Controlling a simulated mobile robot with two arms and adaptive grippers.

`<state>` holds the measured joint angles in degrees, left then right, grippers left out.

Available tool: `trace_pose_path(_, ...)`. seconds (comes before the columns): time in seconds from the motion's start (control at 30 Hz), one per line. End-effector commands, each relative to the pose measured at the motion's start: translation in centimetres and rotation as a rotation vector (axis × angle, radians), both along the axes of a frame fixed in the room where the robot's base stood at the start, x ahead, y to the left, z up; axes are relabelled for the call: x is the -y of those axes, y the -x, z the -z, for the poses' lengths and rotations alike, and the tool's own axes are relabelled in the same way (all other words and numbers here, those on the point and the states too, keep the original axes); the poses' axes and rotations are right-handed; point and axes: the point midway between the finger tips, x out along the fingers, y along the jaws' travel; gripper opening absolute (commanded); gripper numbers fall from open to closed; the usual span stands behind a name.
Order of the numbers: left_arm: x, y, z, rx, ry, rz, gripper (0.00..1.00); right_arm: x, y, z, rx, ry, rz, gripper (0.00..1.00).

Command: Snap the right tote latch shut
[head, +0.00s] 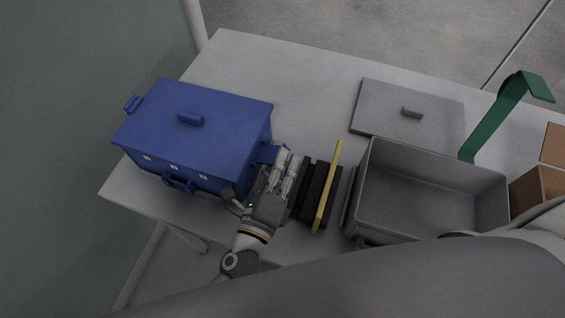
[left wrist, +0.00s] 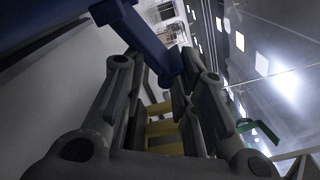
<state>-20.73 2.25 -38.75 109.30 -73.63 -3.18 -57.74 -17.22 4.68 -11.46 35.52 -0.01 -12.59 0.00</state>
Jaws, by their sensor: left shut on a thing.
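The blue tote (head: 190,135) stands at the left of the table with its blue lid on. Its right latch (head: 268,153) sticks out from the tote's right side. My left gripper (head: 284,160) is at that side, shut on the latch, and its fingers partly hide it. In the left wrist view the blue latch (left wrist: 150,48) reaches down between the fingertips of my left gripper (left wrist: 162,72). The left latch (head: 132,104) juts out from the tote's far left side. My right gripper is not in view.
Black items (head: 318,180) and a yellow board (head: 328,185) stand close right of my left gripper. Farther right are an open grey bin (head: 425,200), a grey lid (head: 375,105), a green hooked piece (head: 490,130) and brown boxes (head: 530,190). The table's back middle (head: 300,95) is clear.

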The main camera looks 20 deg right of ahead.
Motion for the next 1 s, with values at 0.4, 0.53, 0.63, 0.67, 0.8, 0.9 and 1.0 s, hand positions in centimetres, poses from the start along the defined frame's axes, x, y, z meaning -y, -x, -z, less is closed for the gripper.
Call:
trace_pose_path(0.4, -0.3, -0.3, 0.0, 0.001, -0.004, -0.010, 0.49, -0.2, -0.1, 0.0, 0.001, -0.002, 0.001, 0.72)
trace_pose_path(0.53, -0.3, -0.2, 0.0, 0.000, -0.002, -0.008, 0.49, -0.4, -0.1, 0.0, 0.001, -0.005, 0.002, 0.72)
trace_pose_path(0.63, -0.2, -0.1, 0.0, 0.000, -0.002, -0.006, 0.49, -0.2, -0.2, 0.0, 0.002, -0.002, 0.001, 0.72)
trace_pose_path(0.67, -0.3, -0.1, 0.0, 0.000, -0.001, -0.006, 0.49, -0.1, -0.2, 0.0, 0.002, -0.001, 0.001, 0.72)
trace_pose_path(0.8, -0.7, 0.6, 0.1, -0.004, 0.001, -0.007, 0.49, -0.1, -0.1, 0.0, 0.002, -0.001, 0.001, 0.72)
trace_pose_path(0.9, -1.3, 1.5, 0.1, -0.004, 0.002, -0.008, 0.49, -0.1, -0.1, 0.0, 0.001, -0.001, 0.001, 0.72)
trace_pose_path(1.0, -2.1, 2.6, 0.1, -0.006, 0.000, -0.010, 0.49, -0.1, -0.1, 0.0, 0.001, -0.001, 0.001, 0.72)
